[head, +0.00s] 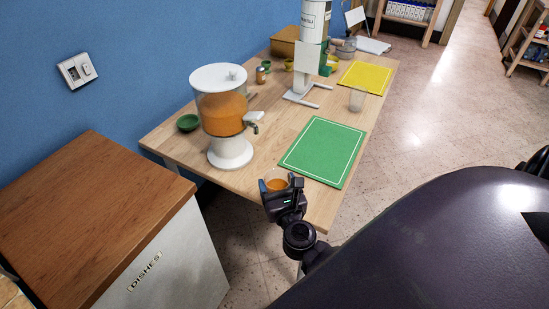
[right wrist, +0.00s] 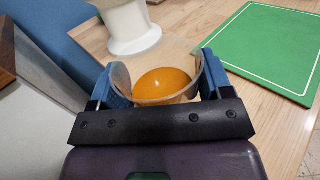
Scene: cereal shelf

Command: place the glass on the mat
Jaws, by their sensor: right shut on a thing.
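My right gripper (head: 277,186) is shut on a clear glass (head: 276,178) with orange liquid inside. In the right wrist view the glass (right wrist: 165,82) sits between the two blue-padded fingers, with its rim and the orange surface showing. The glass is near the table's front edge, in front of the green mat's near left corner. The green mat (head: 324,150) with a white border line lies flat and bare on the table. A yellow mat (head: 365,77) lies farther back. Another clear, empty-looking glass (head: 357,99) stands between the two mats near the right edge. My left gripper is not in view.
A juice dispenser (head: 222,112) with a white base stands left of the green mat, its tap pointing right. A white stand (head: 297,93) with a cereal dispenser is behind the mat. A green bowl (head: 188,122) is at left. A wooden-topped dishes cabinet (head: 95,195) stands front left.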

